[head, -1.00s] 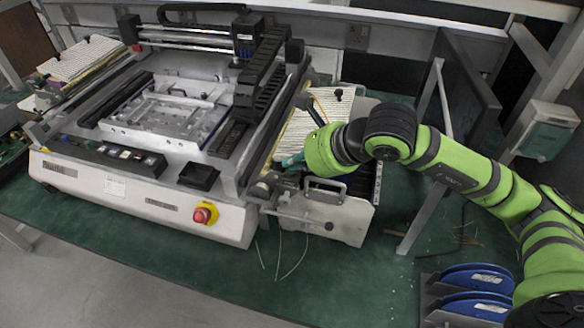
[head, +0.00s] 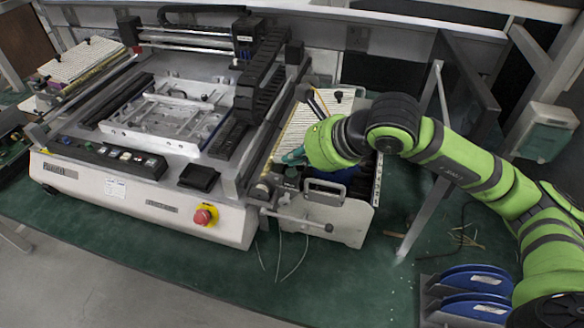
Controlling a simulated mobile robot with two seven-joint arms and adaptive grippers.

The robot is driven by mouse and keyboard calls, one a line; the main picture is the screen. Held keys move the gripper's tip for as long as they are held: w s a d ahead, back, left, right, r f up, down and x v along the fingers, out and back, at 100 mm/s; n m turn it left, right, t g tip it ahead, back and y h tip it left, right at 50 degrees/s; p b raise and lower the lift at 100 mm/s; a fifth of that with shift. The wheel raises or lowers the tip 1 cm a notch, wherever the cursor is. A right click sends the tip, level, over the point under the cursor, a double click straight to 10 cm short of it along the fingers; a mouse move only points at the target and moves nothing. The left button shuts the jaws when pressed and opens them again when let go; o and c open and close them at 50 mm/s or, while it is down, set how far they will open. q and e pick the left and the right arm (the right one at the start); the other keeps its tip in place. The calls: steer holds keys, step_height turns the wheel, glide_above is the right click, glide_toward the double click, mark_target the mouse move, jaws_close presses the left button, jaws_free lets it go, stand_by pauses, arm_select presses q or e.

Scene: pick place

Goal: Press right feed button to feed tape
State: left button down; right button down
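The machine (head: 115,205) with a white front panel stands on the green table. The right tape feeder (head: 345,218), a metal unit with a handle, is fixed to its right side. My green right arm reaches in from the right. My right gripper (head: 292,157) is a small teal tip at the feeder's front end, close above it. Its fingers are too small and partly hidden to tell whether they are open, or whether they touch the feeder. I cannot make out the feed button itself near the tip. My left gripper is not in view.
A red emergency stop knob (head: 205,215) sits on the machine's front. A second feeder (head: 80,60) is at the far left. Blue reels (head: 475,280) stand at the lower right. A metal post (head: 425,200) and dark panel rise right of the feeder.

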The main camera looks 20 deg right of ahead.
mark_target(295, 173)
steer(key=shift+r+p, duration=1)
steer(key=shift+r, duration=1.7)
steer(key=shift+f, duration=0.1)
